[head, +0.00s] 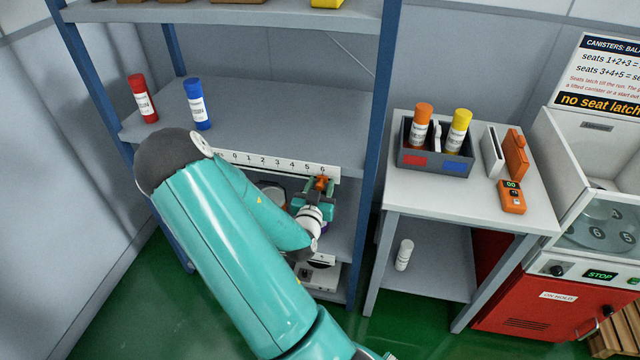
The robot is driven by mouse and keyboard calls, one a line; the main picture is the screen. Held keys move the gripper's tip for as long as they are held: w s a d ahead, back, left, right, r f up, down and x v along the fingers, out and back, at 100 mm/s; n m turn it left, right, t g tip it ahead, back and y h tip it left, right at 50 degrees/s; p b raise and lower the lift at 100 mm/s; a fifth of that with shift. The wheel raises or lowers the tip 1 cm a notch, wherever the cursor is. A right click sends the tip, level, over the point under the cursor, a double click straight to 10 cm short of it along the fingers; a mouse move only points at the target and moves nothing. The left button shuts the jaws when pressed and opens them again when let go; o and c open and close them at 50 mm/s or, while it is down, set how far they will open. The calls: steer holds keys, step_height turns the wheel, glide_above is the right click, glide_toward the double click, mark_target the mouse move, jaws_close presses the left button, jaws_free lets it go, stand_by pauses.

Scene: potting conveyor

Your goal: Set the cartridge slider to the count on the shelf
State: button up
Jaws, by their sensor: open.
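A white number scale (262,161) marked 0 to 6 runs along the front edge of the middle shelf. A small orange piece (321,183), which looks like the slider, shows just below the 6. My gripper (318,190) is open at this piece, below the right end of the scale; I cannot tell whether it touches it. My arm hides part of the space under the scale. A red cartridge (143,100) and a blue cartridge (197,105) stand upright on the middle shelf (270,115), apart from each other.
Right of the shelf, a grey table (450,195) holds a dark bin (432,162) with orange and yellow cartridges, and an orange handheld device (511,197). A white cartridge (404,255) stands on its lower shelf. A blue post (378,150) stands right of my gripper.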

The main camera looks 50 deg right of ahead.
mark_target(264, 168)
steer(key=shift+w+f, duration=0.1)
steer(key=shift+w, duration=0.05)
jaws_close()
steer(key=w+a, duration=0.2)
steer(key=w, duration=0.3)
steer(key=w+a, duration=0.2)
steer(key=w, duration=0.4)
steer(key=w+a, duration=0.3)
steer(key=w, duration=0.2)
steer(key=shift+w, duration=0.25)
jaws_free()
steer(key=shift+a, duration=0.1)
